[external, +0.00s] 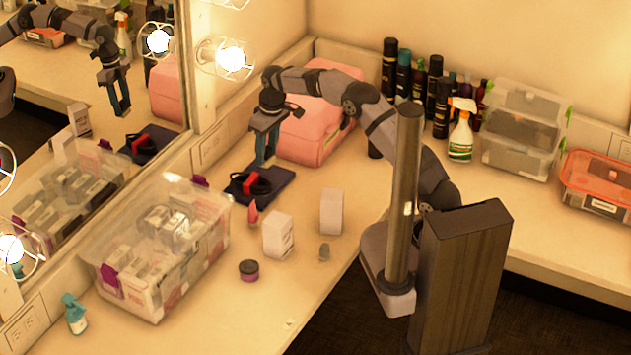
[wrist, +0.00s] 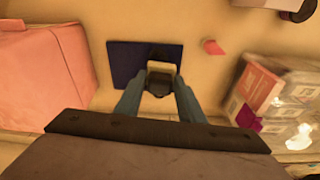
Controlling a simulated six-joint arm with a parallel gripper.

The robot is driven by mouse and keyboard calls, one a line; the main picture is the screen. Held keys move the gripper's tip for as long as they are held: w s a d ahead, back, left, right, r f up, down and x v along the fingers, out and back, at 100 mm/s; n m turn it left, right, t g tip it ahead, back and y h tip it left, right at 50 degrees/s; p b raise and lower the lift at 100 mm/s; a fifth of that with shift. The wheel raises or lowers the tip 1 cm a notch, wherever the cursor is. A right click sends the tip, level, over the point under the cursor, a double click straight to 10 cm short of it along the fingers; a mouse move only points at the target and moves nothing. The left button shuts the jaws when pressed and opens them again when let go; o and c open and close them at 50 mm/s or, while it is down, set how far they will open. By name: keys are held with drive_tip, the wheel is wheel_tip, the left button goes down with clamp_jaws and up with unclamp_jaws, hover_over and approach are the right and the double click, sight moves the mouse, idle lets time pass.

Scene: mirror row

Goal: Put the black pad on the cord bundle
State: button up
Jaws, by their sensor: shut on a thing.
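The cord bundle (external: 257,186) is a black looped cord with a red band, lying on a dark navy mat (external: 283,174). My gripper (external: 265,160) points down above the mat, with its fingers over the bundle. In the wrist view my gripper (wrist: 158,88) is shut on a small piece with a dark part and a cream part, which I take to be the black pad (wrist: 158,91). The fingers hide it in the external view. The held piece covers most of the bundle in the wrist view; dark cord edges show beyond it. Contact between them cannot be told.
A clear bin of boxes (external: 165,240) stands at left by the mirror. White boxes (external: 278,235), a small pink item (external: 253,214) and a round jar (external: 249,270) stand nearer. Bottles line the back wall.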

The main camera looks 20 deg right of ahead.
drive_tip(key=shift+w+a+r+n+p, duration=0.55)
drive_tip(key=shift+w+a+r, duration=0.45)
drive_tip(key=shift+w, duration=0.2)
drive_tip(key=shift+r, duration=0.1)
drive_tip(key=p, duration=0.3)
approach(257, 181)
drive_tip(key=shift+w+a+f, duration=0.1)
drive_tip(key=shift+w+f, duration=0.1)
drive_tip(key=shift+f, duration=1.05)
drive_tip(key=shift+w+a+f, duration=0.1)
drive_tip(key=shift+w+f, duration=0.05)
drive_tip(key=shift+f, duration=1.15)
drive_tip(key=shift+f, duration=0.15)
drive_tip(key=o, duration=1)
drive_tip(key=shift+r, duration=0.2)
